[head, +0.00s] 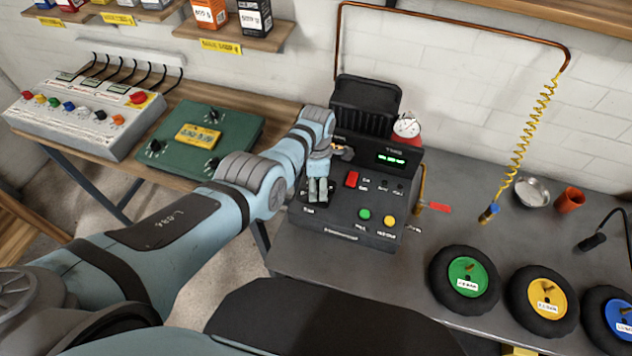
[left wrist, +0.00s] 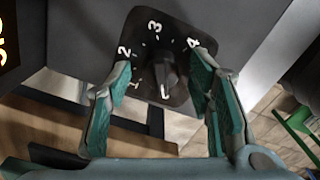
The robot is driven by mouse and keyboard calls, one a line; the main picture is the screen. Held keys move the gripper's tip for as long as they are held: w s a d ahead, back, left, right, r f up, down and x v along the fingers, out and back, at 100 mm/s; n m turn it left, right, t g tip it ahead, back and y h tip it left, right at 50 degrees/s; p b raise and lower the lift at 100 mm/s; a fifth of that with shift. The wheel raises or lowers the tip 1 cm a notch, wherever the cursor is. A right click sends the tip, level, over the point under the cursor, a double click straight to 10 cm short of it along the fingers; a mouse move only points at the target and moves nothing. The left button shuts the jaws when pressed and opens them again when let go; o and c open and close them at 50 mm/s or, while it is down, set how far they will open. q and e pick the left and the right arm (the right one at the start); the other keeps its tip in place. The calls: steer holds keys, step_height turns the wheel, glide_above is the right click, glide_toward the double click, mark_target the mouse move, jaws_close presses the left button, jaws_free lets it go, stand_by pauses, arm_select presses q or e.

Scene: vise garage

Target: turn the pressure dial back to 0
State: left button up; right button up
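The pressure dial (left wrist: 165,75) shows in the left wrist view as a dark knob on a black square plate with white numbers 1 to 4. A small white mark shows near the knob's lower end; I cannot tell for sure which number it points to. My left gripper (left wrist: 162,80) is open, one teal-padded finger on each side of the knob, with gaps visible. In the head view my left gripper (head: 318,190) is over the left front of the black machine (head: 350,225) and hides most of the dial. My right gripper is not in view.
The machine also has a red switch (head: 352,179), a green button (head: 364,214), a yellow button (head: 389,221) and a lit display (head: 391,159). Wheels lie on the grey bench (head: 350,268) to the right. A green box (head: 207,132) stands on the left table.

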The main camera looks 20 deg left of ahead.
arm_select(q)
step_height(320, 180, up, 12)
stand_by(0.6)
steer(key=shift+s+f, duration=0.1)
